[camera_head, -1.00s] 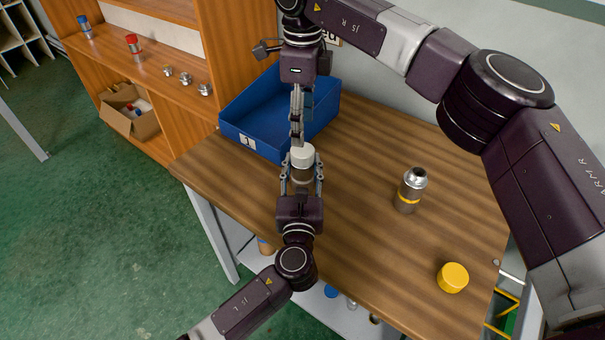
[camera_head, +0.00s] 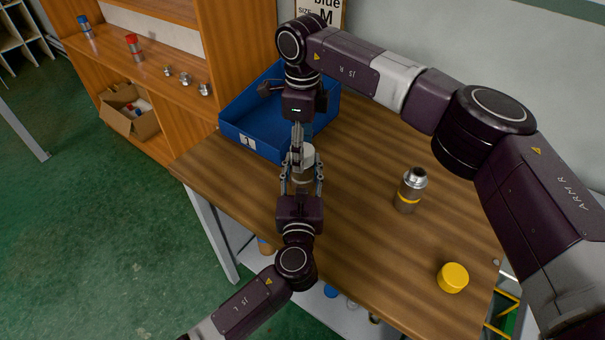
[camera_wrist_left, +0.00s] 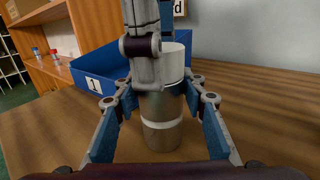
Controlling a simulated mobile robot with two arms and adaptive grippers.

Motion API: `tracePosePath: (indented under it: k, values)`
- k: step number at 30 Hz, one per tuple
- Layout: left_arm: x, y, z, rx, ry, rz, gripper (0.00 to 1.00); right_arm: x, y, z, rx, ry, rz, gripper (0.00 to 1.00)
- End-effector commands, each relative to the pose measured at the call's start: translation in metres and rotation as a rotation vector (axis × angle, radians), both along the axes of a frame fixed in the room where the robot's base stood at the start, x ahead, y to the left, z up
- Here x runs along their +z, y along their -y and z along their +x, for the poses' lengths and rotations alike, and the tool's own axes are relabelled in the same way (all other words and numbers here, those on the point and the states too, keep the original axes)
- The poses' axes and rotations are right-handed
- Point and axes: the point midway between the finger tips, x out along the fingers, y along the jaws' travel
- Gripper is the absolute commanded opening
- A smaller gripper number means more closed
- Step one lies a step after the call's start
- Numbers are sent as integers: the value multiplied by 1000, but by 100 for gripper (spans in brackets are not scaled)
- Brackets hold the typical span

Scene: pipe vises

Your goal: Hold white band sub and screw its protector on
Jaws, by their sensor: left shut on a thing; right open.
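The white band sub (camera_wrist_left: 161,134) is an upright metal cylinder with a white ring, standing above the table in the left wrist view. My left gripper (camera_head: 302,180) is shut around its body, a finger on each side. The white protector (camera_head: 306,154) sits on top of the sub; it also shows in the left wrist view (camera_wrist_left: 174,62). I cannot tell how far it is threaded. My right gripper (camera_head: 296,158) is open, reaching in from behind, with a finger (camera_wrist_left: 148,72) in front of the protector and partly hiding it. Whether it touches is unclear.
A blue bin (camera_head: 236,138) stands behind on the wooden table (camera_head: 365,245). A yellow-banded sub (camera_head: 409,190) and a yellow protector (camera_head: 453,278) are at the right. A wooden shelf (camera_head: 180,58) at the left holds several small parts above a cardboard box (camera_head: 130,110).

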Motion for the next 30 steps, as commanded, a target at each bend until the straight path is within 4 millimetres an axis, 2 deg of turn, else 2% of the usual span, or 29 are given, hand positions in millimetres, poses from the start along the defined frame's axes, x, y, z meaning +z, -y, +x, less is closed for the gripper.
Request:
tracePosePath:
  k: [8, 19, 23, 27, 30]
  values:
    - [-1, 0, 0, 0, -1, 0, 0, -1, 0, 0, 0, 0, 0, 51]
    - [-1, 0, 0, 0, -1, 0, 0, 0, 0, 0, -1, 0, 0, 11]
    - [0, 0, 0, 0, -1, 0, 0, 0, 0, 0, -35, 0, 0, 10]
    - [0, 0, 0, 0, -1, 0, 0, 0, 0, 0, -164, 1, 0, 10]
    - [0, 0, 0, 0, -1, 0, 0, 0, 0, 0, -158, 1, 0, 10]
